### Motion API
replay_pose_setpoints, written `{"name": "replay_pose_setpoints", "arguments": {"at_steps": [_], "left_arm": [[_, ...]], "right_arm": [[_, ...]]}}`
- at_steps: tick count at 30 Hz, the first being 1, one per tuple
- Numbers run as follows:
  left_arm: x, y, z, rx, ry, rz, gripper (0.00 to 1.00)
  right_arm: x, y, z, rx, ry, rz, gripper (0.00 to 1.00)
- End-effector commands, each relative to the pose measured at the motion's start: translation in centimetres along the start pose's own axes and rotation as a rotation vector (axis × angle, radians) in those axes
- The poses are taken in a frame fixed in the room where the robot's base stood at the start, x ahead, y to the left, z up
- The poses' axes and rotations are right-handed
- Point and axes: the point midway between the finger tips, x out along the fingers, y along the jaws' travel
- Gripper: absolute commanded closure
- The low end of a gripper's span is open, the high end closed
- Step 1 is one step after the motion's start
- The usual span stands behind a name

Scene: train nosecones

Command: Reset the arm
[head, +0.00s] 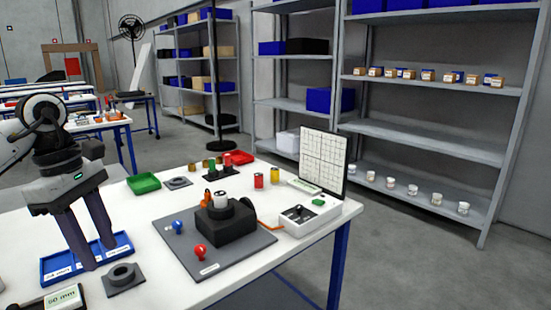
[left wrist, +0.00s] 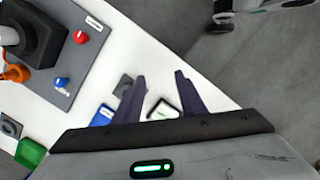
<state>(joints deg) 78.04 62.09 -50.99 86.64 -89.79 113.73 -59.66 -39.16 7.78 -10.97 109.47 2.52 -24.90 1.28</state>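My left gripper (head: 98,257) hangs from the left over the white table (head: 170,205), fingers pointing down and apart. In the left wrist view the gap between its fingers (left wrist: 160,76) is empty. In the head view its fingers overlap a blue labelled tray (head: 58,266); I cannot tell the height above it. A dark square plate with a ring (head: 122,276) lies just right of the fingers. My right gripper is in neither view.
A grey board (head: 225,262) carries a black fixture (head: 226,225) with a white cylinder, plus red and blue knobs. A green tray (head: 143,183) is behind. A white tester with an upright panel (head: 322,160) stands at the right corner. Shelves (head: 440,140) stand beyond.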

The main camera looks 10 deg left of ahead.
Motion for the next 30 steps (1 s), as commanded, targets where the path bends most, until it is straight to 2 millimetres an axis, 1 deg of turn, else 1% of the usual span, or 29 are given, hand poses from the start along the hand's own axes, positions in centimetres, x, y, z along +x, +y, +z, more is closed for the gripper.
{"name": "replay_pose_setpoints", "arguments": {"at_steps": [1,4,8,11,14,17,18,19,20,21,23,24,26,27,29,30], "left_arm": [[1.2,0.2,1.3,0.011,-0.033,-0.009,0.63],[2.8,0.4,3.7,0.021,-0.100,-0.017,0.63],[5.0,0.5,7.0,0.024,-0.201,-0.033,0.63],[6.8,0.4,10.1,0.017,-0.296,-0.054,0.63],[8.8,-0.2,13.9,-0.004,-0.421,-0.092,0.63],[10.9,-1.4,19.0,-0.060,-0.600,-0.158,0.63],[11.6,-2.1,21.6,-0.101,-0.697,-0.200,0.63],[12.1,-2.6,23.6,-0.144,-0.780,-0.238,0.63],[12.4,-3.2,25.6,-0.196,-0.864,-0.280,0.63],[12.4,-3.7,27.9,-0.274,-0.975,-0.338,0.63],[12.3,-4.2,30.7,-0.415,-1.133,-0.433,0.63],[12.1,-4.3,32.1,-0.520,-1.232,-0.501,0.63],[11.9,-4.0,33.4,-0.700,-1.370,-0.608,0.63],[11.9,-3.5,33.8,-0.832,-1.455,-0.681,0.63],[12.4,-2.6,33.7,-1.048,-1.566,-0.792,0.63],[13.2,-1.9,33.2,-1.204,-1.629,-0.867,0.63]], "right_arm": [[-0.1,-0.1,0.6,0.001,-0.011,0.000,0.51],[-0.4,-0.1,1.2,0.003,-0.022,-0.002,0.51],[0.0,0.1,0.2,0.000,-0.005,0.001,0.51],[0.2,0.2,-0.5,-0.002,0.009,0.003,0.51],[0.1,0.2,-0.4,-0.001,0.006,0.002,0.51],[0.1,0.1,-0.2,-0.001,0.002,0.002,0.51],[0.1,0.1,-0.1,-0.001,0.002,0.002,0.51],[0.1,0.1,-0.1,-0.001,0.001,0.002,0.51],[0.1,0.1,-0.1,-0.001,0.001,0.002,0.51],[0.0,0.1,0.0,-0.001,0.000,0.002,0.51],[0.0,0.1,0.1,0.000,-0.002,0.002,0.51],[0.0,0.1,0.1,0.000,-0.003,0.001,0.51],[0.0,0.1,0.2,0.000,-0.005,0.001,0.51],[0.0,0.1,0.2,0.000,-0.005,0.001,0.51],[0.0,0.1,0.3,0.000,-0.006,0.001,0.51],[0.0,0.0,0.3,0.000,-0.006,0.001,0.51]]}}
